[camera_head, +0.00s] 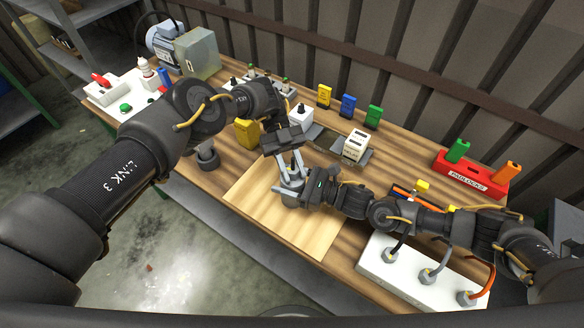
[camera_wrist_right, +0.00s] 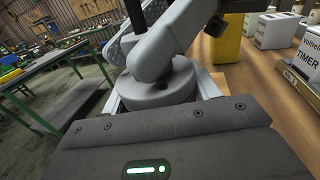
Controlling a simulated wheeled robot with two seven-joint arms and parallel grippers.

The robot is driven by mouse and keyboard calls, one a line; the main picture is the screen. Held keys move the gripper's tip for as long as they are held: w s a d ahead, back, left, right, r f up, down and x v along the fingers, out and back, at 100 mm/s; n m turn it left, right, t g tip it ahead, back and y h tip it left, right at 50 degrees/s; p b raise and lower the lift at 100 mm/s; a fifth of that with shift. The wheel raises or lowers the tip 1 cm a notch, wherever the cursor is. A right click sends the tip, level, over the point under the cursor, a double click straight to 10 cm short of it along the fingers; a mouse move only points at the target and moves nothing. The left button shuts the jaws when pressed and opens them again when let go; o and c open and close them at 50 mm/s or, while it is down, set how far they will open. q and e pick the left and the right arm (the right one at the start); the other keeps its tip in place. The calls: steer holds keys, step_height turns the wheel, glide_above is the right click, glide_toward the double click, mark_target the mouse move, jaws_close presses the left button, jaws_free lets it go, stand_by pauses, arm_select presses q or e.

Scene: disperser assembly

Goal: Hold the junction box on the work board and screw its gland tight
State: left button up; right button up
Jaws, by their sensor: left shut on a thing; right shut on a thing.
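The junction box (camera_head: 291,198) is a small grey round body on the pale work board (camera_head: 250,222). My left gripper (camera_head: 291,176) reaches down from above with its light fingers shut at the box's upper part, where the gland seems to be. The gland is mostly hidden. My right gripper (camera_head: 300,191) comes in low from the right and is shut on the box. In the right wrist view the round grey body (camera_wrist_right: 160,90) sits between my right fingers, with the left gripper's light grey parts (camera_wrist_right: 185,30) above it.
A white box with cable glands (camera_head: 405,275) stands at the front right, below my right arm. A red padlock holder (camera_head: 470,180) is at the right. White timer blocks (camera_head: 355,146) and a yellow block (camera_head: 247,133) stand behind. The board's front is clear.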

arm_select(q)
steer(key=shift+m+y, duration=0.9)
steer(key=o, duration=1)
steer(key=shift+g, duration=0.3)
steer(key=shift+a, duration=0.1)
step_height(320, 180, up, 10)
steer(key=shift+r, duration=0.1)
